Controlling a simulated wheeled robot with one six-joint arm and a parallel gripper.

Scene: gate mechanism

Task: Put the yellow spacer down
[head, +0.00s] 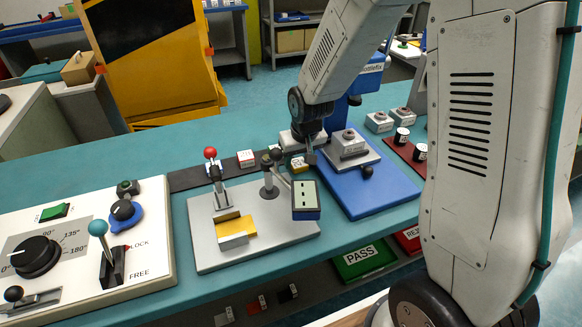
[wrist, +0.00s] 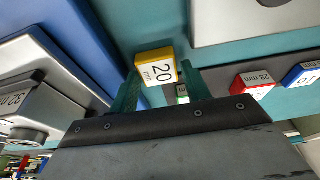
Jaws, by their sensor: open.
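The yellow spacer (wrist: 157,67), its white face marked 20 mm, lies between the two teal fingers of my gripper (wrist: 158,80) in the wrist view. The jaws are open around it, with a finger on each side close to its edges. Whether either finger touches it is hard to tell. In the head view the yellow spacer (head: 298,164) shows as a small block below the end of my arm, by the dark strip (head: 190,177). My fingertips are largely hidden there, and the spacer's underside is out of sight.
In the wrist view a red 28 mm spacer (wrist: 252,83) and a blue one (wrist: 303,75) lie to the right. In the head view the grey fixture plate (head: 280,235), with levers, stands in front; a blue base (head: 385,188) is close on the right.

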